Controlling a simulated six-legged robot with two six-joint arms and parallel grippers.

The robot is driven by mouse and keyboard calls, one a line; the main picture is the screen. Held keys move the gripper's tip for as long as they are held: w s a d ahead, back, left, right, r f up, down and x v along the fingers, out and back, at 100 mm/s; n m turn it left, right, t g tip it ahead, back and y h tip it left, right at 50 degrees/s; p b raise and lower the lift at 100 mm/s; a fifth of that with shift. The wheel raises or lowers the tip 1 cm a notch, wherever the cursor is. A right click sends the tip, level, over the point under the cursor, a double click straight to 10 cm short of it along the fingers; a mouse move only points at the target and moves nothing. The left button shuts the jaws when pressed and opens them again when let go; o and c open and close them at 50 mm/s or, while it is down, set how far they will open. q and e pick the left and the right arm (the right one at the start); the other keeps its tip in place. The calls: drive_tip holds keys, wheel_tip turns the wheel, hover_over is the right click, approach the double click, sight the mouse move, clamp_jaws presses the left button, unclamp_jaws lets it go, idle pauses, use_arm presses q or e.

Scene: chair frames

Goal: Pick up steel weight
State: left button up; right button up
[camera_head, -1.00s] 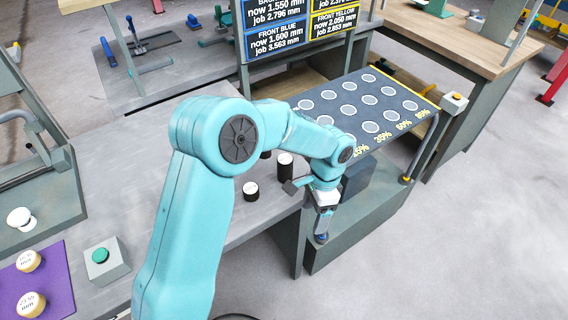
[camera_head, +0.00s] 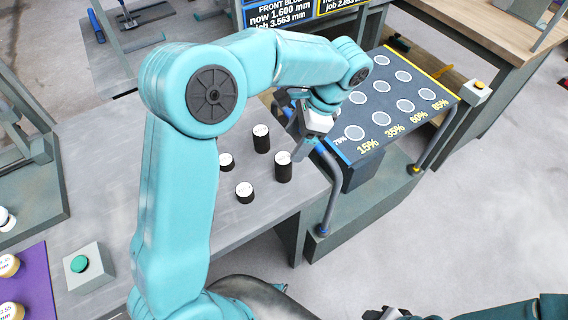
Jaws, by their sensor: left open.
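Several dark cylindrical weights with pale tops stand upright on the grey bench. A tall one (camera_head: 283,168) is nearest the bench's right edge, another tall one (camera_head: 262,139) stands behind it, and shorter ones stand at the front (camera_head: 244,193) and left (camera_head: 226,162). I cannot tell which is the steel weight, as the labels are unreadable. My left gripper (camera_head: 302,143) is open and empty, just above and right of the tall weights, by the bench's right edge. My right gripper (camera_head: 385,313) is partly cut off at the bottom edge; its jaws are unclear.
A green button box (camera_head: 82,265) and a purple mat (camera_head: 38,290) with pale discs lie at the left.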

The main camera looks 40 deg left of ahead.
sight(286, 156)
use_arm(q)
drive_tip(key=x, duration=0.5)
drive_tip(key=shift+f, duration=0.2)
drive_tip(key=shift+s+a+f, duration=0.1)
drive_tip(key=shift+s+f, duration=0.15)
drive_tip(key=shift+f, duration=0.2)
drive_tip(key=x, duration=0.3)
drive_tip(key=shift+s+d+f, duration=0.25)
drive_tip(key=shift+f, duration=0.2)
drive_tip(key=shift+s+a+f, duration=0.1)
drive_tip(key=shift+a+f, duration=0.1)
drive_tip(key=shift+f, duration=0.25)
clamp_jaws()
